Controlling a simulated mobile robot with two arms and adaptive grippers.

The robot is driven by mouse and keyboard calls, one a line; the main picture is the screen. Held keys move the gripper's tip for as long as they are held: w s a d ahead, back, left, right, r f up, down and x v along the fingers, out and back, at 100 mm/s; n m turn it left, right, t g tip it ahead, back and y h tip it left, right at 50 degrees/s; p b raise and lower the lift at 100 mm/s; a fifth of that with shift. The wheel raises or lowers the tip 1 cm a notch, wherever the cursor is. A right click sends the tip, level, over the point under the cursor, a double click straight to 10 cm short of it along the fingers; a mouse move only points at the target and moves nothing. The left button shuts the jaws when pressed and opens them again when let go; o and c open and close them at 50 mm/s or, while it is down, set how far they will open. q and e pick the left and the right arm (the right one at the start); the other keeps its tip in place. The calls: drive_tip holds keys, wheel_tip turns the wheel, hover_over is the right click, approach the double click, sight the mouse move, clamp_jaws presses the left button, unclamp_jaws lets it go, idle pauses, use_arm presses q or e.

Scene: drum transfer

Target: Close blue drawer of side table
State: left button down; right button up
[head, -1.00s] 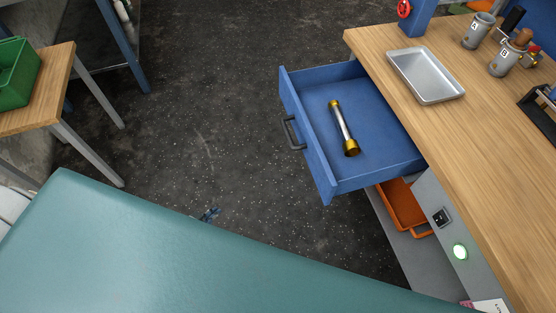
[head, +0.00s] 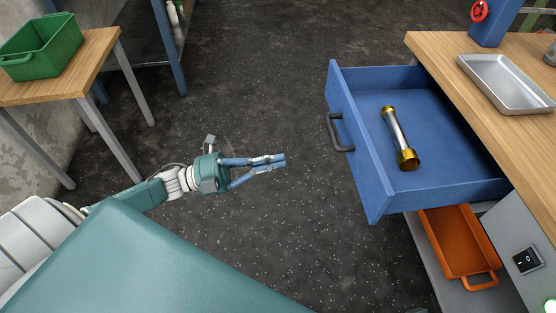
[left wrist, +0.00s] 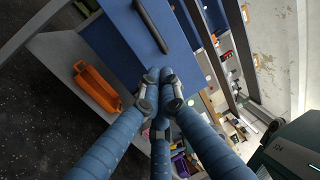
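The blue drawer (head: 372,160) of the side table (head: 480,95) stands pulled open, its front facing left in the head view. Its dark handle (head: 337,132) is on that front. A silver cylinder with gold ends (head: 396,132) lies inside. My left gripper (head: 283,162) is in the air left of the drawer front, apart from the handle in the head view. Its fingers come together at the tips with nothing between them. In the left wrist view the fingertips (left wrist: 160,78) point towards the blue drawer front (left wrist: 118,38) and dark handle (left wrist: 150,22). My right gripper is not in view.
An orange bin (head: 458,240) sits on a shelf below the drawer. A metal tray (head: 508,82) lies on the tabletop. A wooden table (head: 85,80) with a green crate (head: 45,48) stands at left. The floor between is clear.

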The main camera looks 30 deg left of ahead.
use_arm(q)
drive_tip(key=x, duration=1.1)
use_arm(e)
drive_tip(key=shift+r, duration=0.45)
use_arm(q)
drive_tip(key=shift+w, duration=0.1)
